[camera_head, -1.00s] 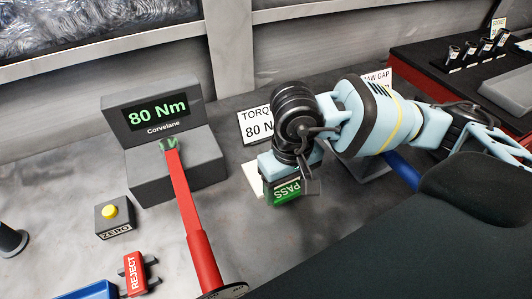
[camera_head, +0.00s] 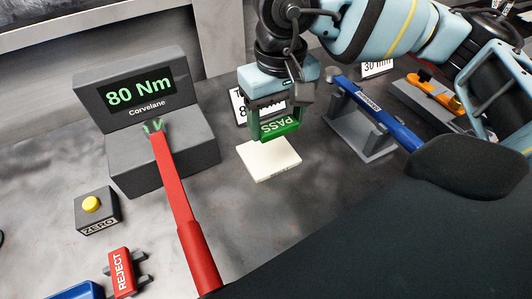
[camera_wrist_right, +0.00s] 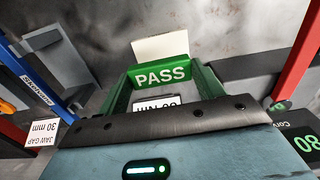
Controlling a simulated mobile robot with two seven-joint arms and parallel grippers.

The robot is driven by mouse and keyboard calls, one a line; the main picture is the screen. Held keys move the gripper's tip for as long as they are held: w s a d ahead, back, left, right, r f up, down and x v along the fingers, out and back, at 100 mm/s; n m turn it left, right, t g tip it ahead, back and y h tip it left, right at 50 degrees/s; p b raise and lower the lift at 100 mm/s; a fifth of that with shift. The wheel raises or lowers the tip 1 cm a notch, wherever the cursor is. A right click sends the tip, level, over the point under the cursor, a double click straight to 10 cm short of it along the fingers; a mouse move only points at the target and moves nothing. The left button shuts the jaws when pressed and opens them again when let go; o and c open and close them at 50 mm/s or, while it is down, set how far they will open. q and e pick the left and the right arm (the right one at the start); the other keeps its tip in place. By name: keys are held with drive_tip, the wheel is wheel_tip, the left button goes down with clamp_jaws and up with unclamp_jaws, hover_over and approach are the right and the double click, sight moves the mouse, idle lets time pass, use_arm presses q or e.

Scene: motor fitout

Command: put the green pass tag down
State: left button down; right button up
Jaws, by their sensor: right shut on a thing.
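The green pass tag (camera_head: 280,127), with white PASS lettering, is held in my right gripper (camera_head: 277,115), which is shut on it. In the head view the tag hangs just behind or above a white pad (camera_head: 270,160) on the bench; I cannot tell whether they touch. In the right wrist view the tag (camera_wrist_right: 160,74) shows with its lettering upright and the pad (camera_wrist_right: 160,46) just beyond it. The pad's top looks bare. My left gripper is not in view.
A grey tester (camera_head: 145,100) reads 80 Nm, with a red-handled wrench (camera_head: 180,190) in it. A torque card (camera_head: 243,108) stands behind the tag. A blue wrench (camera_head: 375,112) rests on a grey stand to the right. A red REJECT tag (camera_head: 121,272) and yellow ZERO button (camera_head: 91,204) are at left.

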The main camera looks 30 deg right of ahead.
sight(275, 163)
drive_tip(key=shift+r, duration=0.3)
drive_tip(key=shift+f, duration=5)
drive_tip(key=shift+f, duration=0.1)
drive_tip(key=shift+f, duration=0.15)
drive_tip(key=o, duration=0.9)
drive_tip(key=shift+o, duration=0.2)
drive_tip(key=shift+r, duration=0.25)
wheel_tip(275, 163, up, 12)
drive_tip(key=shift+r, duration=0.1)
